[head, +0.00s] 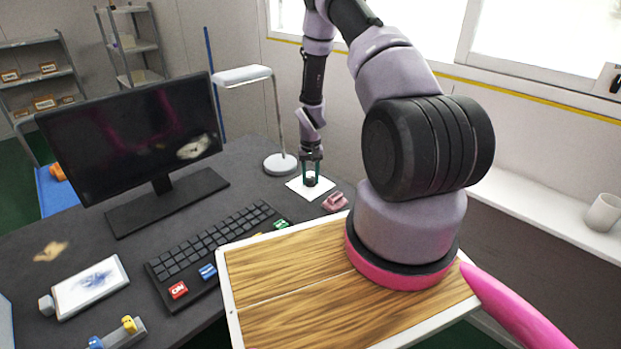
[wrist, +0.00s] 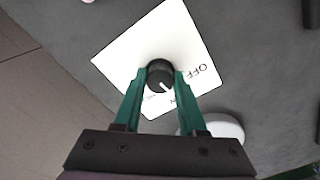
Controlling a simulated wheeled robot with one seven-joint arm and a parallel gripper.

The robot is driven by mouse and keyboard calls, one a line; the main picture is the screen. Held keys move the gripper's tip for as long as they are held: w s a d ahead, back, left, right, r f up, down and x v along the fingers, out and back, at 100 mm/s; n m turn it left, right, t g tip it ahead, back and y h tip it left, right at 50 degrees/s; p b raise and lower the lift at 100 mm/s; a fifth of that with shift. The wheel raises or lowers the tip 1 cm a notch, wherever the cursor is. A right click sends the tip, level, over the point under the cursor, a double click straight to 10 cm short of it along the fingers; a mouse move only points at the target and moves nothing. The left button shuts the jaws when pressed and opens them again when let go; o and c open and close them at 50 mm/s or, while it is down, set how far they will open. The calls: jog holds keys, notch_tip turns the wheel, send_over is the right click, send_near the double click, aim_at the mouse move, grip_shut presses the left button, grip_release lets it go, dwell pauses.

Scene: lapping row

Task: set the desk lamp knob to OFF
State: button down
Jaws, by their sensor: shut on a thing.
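The black round knob (wrist: 159,72) sits on a white square plate (wrist: 130,50) on the dark desk. My gripper (wrist: 161,80) points down with its green fingers closed on both sides of the knob. In the head view my gripper (head: 311,176) is over the plate (head: 296,187). A short white mark on the knob points to the lower right in the wrist view. The word OFF (wrist: 203,72) is printed right of the knob; another label below it is mostly hidden by a finger. The desk lamp (head: 243,75) stands behind the plate.
The lamp's round base (head: 280,164) is close to the plate. A pink object (head: 335,202) lies beside the plate. A keyboard (head: 215,250), a monitor (head: 135,130) and small coloured blocks are further left on the desk. A mug (head: 603,212) stands on the sill.

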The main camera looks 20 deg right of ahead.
aim_at(311, 178)
jog(key=n, duration=0.5)
jog(key=shift+n, duration=2.5)
jog(key=shift+c, duration=2.3)
grip_release()
notch_tip(311, 178, up, 11)
